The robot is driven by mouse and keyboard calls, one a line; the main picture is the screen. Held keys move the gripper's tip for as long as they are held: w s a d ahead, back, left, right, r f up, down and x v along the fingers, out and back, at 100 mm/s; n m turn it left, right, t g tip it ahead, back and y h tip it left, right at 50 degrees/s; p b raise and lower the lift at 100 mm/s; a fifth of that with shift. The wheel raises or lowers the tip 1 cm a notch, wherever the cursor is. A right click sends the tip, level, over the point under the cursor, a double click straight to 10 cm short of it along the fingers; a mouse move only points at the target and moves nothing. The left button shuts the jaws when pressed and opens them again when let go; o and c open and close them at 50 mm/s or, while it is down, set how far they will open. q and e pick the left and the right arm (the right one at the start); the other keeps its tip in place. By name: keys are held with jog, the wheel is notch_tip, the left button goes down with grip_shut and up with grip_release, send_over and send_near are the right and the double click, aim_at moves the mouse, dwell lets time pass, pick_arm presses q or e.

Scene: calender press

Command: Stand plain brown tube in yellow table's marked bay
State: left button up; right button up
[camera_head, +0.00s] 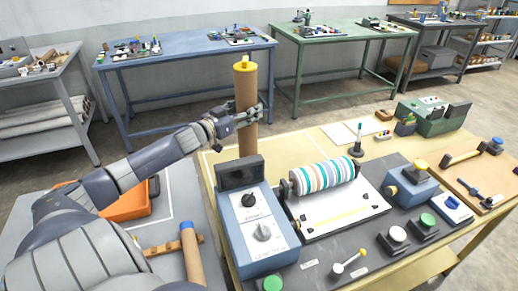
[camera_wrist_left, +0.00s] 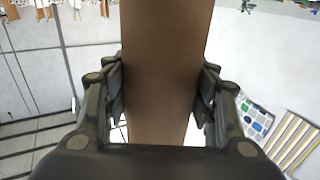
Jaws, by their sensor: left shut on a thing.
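A plain brown tube (camera_head: 245,92) with a yellow cap stands upright in my left gripper (camera_head: 243,116) in the head view. The gripper's fingers are shut around its middle. The left wrist view shows the tube (camera_wrist_left: 163,70) between both fingers of the gripper (camera_wrist_left: 160,100). The tube's lower end is over the back left part of the yellow table (camera_head: 304,137), behind the control box. I cannot tell whether it touches the tabletop. Pale lines show on the tabletop near there, partly hidden by the tube and box. My right gripper is out of view.
A blue-grey control box (camera_head: 262,222) stands just in front of the tube. A press with a striped roller (camera_head: 325,175) is to its right. Another brown tube with a blue cap (camera_head: 192,258) is at lower left, near an orange case (camera_head: 131,204).

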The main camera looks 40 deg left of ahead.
aim_at(240, 135)
pick_arm(q)
notch_tip(240, 135, down, 8)
jog(key=shift+w+r, duration=0.1)
dwell(0.4)
jog(key=o, duration=1.2)
jog(key=shift+c, duration=0.2)
jog(key=shift+p, duration=0.3)
jog(key=shift+s+f, duration=0.2)
jog(key=shift+s, duration=0.45)
jog(key=shift+s+r+b, duration=0.15)
jog(key=shift+s+b, duration=0.15)
jog(key=shift+s, duration=2.9)
